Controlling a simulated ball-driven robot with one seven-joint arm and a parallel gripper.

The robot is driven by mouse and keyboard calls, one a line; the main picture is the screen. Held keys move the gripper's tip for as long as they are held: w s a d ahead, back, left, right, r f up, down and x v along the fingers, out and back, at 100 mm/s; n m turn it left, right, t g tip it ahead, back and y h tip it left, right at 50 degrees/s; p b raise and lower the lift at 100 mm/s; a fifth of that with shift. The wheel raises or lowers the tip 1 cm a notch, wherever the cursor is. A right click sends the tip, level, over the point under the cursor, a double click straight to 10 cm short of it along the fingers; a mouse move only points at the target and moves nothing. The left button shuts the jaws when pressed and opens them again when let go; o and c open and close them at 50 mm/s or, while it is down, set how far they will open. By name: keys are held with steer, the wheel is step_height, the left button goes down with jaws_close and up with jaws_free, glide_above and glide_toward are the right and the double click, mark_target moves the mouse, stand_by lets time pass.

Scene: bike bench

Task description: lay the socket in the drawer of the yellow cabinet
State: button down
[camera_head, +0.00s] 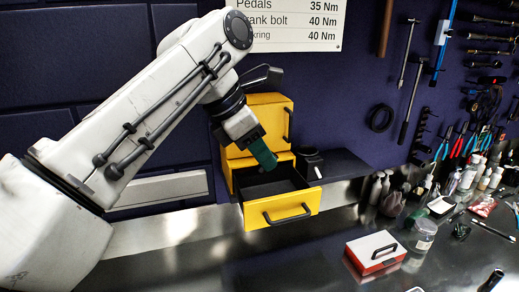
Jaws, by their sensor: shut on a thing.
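The yellow cabinet (269,110) stands at the back of the bench against the dark wall. Its lower drawer (283,210) is pulled out toward the front, and the part of its dark inside that shows looks empty. My gripper (265,158) is above the back part of the open drawer, with its green end tilted down to the right. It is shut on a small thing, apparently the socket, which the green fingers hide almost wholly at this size. I cannot tell how far it is above the drawer floor.
A black ledge (338,165) with a dark holder (309,161) is right of the cabinet. A red and white case (375,251) lies on the metal bench in front. Bottles (390,195) and a clear jar (422,235) crowd the right. The bench before the drawer is clear.

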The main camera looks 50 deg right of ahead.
mark_target(262, 172)
steer(key=shift+f+b, duration=0.8)
steer(key=shift+f, duration=1.2)
step_height(262, 172, down, 5)
steer(key=b, duration=0.4)
steer(key=shift+r+b, duration=0.2)
steer(key=shift+b, duration=0.2)
steer(key=c, duration=1)
jaws_free()
steer(key=shift+o, duration=0.2)
steer(key=shift+r, duration=0.1)
steer(key=b+v, duration=0.1)
steer(key=v, duration=0.9)
steer(key=shift+w+r, duration=0.2)
steer(key=shift+r, duration=0.05)
steer(key=shift+a, duration=0.15)
